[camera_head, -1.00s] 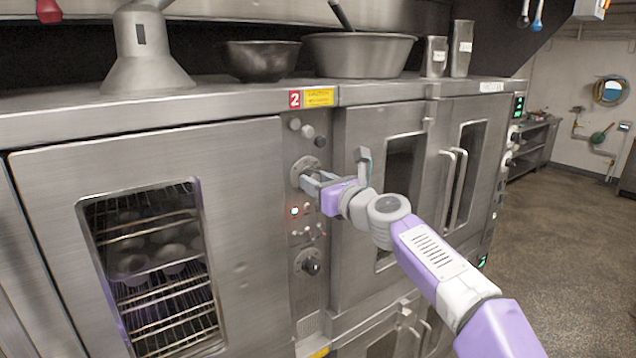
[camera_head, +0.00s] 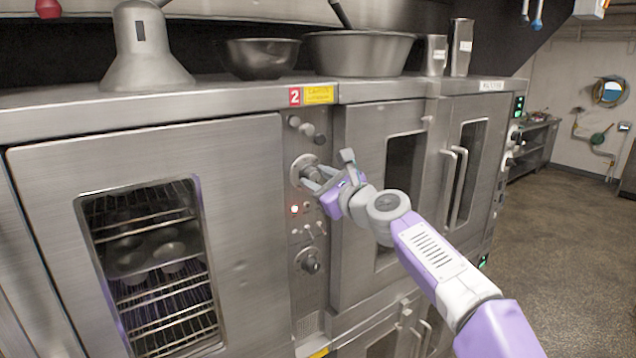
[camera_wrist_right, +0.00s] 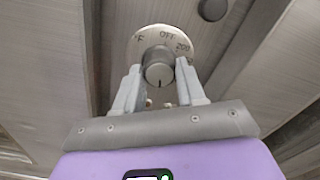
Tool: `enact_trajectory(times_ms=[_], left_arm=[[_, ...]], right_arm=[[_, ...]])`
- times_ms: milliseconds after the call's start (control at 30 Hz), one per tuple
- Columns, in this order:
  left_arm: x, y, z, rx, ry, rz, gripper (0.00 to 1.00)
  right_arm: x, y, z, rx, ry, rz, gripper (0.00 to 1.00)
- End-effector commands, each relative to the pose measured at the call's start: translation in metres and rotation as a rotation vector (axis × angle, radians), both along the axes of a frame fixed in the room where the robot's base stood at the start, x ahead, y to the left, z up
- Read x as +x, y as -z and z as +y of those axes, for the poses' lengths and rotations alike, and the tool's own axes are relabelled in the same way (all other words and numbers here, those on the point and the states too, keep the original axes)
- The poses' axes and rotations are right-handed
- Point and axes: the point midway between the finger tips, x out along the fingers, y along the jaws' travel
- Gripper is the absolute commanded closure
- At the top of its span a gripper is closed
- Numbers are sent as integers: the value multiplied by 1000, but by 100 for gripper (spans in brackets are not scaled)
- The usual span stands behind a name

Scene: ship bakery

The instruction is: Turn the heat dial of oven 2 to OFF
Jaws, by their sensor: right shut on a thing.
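Oven 2's heat dial (camera_head: 304,168) is a round grey knob on a pale disc, high on the control panel right of the oven door. A short dark line shows on the knob's lower face; I cannot tell which end is the pointer. My right gripper (camera_head: 314,180) is shut on the knob, with one finger on each side (camera_wrist_right: 160,80). My left gripper is not in view.
A red "2" label (camera_head: 294,96) is above the panel. Smaller knobs (camera_head: 307,130) sit above the dial. The glazed oven door (camera_head: 50,200) is shut. Bowls (camera_head: 360,52) stand on top.

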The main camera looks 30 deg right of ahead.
Motion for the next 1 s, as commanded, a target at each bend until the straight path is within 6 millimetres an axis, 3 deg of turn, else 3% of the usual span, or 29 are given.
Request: enact_trajectory(times_ms=[1000], left_arm=[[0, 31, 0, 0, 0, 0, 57]], right_arm=[[0, 1, -1, -965, -1, -75, 91]])
